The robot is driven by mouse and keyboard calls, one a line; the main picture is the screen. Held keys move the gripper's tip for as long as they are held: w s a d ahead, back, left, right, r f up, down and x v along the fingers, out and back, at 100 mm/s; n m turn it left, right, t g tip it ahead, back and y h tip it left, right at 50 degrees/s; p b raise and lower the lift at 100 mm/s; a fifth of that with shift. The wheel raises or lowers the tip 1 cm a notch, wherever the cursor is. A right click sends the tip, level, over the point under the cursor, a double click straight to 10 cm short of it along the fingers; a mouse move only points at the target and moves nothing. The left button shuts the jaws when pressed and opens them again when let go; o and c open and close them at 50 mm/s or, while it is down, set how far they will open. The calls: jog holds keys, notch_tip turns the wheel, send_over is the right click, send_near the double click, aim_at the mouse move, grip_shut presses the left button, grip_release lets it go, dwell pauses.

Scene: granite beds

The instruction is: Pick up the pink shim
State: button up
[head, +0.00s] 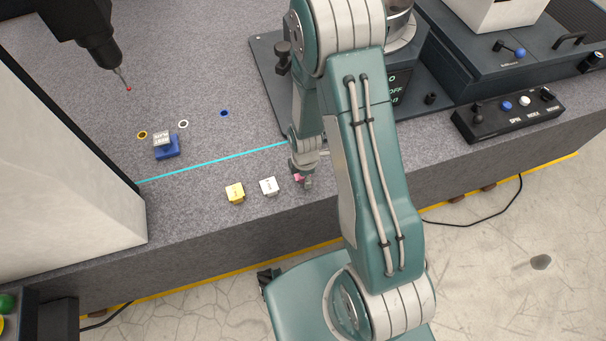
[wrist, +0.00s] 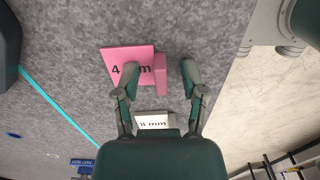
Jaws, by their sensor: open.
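The pink shim (wrist: 113,57) lies on the grey granite in the wrist view, its top labelled "4 mm", with a narrow pink side part at its right. My gripper (wrist: 160,69) is open over it. The left finger overlaps the labelled face in the picture, and the right finger is just right of the pink side part with a small gap. I cannot tell whether either finger touches it. In the head view my gripper (head: 304,182) is low at the bed's front edge and hides most of the pink shim (head: 298,178).
A probe (head: 128,86) hangs upper left. A control box (head: 508,117) sits right.

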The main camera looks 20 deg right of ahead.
jog(key=shift+s, duration=0.1)
grip_shut()
dwell(0.5)
jog(key=shift+r, duration=0.55)
notch_tip(320, 180, up, 3)
jog(key=shift+a+f, duration=0.1)
jog(key=shift+f, duration=0.1)
jog(key=s+a+r, duration=0.9)
jog(key=s, duration=0.1)
jog(key=shift+a+r, duration=0.15)
jog(key=shift+a, duration=0.2)
jog(key=shift+w, duration=0.1)
